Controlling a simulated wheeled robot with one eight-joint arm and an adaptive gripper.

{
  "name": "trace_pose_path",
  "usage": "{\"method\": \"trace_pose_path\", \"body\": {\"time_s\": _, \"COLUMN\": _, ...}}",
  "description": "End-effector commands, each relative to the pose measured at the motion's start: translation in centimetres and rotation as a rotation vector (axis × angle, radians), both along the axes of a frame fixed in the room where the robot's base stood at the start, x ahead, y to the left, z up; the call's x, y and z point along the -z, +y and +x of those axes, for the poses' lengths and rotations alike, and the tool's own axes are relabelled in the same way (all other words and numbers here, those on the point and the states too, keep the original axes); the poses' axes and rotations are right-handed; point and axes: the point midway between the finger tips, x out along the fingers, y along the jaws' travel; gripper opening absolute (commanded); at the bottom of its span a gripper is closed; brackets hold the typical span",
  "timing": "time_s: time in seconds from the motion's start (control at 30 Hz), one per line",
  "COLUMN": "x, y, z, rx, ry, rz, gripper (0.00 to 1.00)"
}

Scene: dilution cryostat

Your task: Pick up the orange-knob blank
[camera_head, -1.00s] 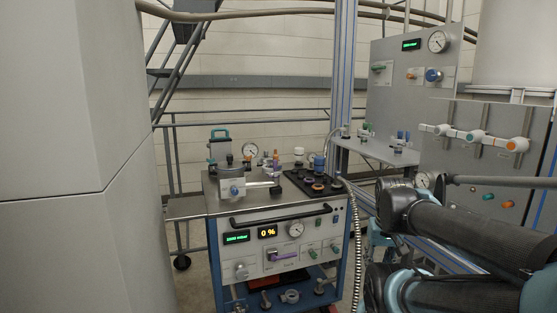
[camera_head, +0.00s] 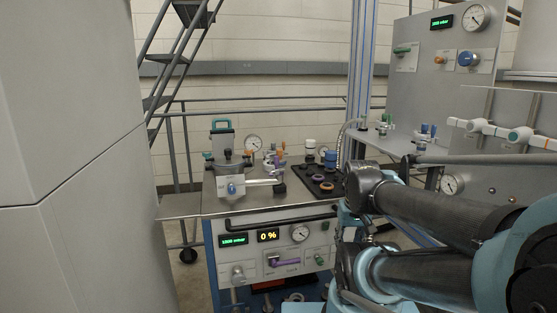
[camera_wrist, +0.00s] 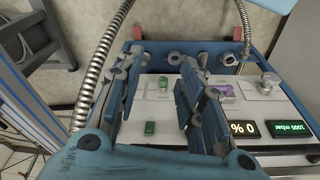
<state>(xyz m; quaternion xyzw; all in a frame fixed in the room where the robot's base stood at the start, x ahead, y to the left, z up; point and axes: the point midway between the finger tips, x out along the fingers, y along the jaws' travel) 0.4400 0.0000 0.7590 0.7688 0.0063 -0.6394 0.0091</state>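In the head view, small orange-topped pieces (camera_head: 281,147) stand on the cart top behind the valve block; they are too small to tell whether one is the orange-knob blank. No orange piece shows in the wrist view.
The cart (camera_head: 262,213) has a front handle, dials and displays. A pot with a teal handle (camera_head: 222,140) stands at its left back. A grey gauge panel (camera_head: 440,85) and pipework stand at the right. A metal hose (camera_wrist: 98,72) runs beside my gripper.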

Motion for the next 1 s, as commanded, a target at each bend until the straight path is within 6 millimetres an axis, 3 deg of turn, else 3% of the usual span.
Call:
{"method": "trace_pose_path", "body": {"time_s": 0.1, "x": -1.1, "y": 0.1, "z": -0.5, "rx": -0.02, "ry": -0.01, "rz": -0.002, "gripper": 0.45}}
{"method": "trace_pose_path", "body": {"time_s": 0.27, "x": -4.6, "y": 0.9, "z": 1.7, "rx": -0.138, "ry": 0.003, "rz": -0.02, "gripper": 0.45}}
{"method": "trace_pose_path", "body": {"time_s": 0.6, "x": -16.4, "y": 4.2, "z": 10.2, "rx": -0.599, "ry": 0.049, "rz": -0.077, "gripper": 0.45}}
{"method": "trace_pose_path", "body": {"time_s": 1.0, "x": -27.6, "y": 10.8, "z": 20.6, "rx": -1.158, "ry": 0.093, "rz": -0.129, "gripper": 0.45}}
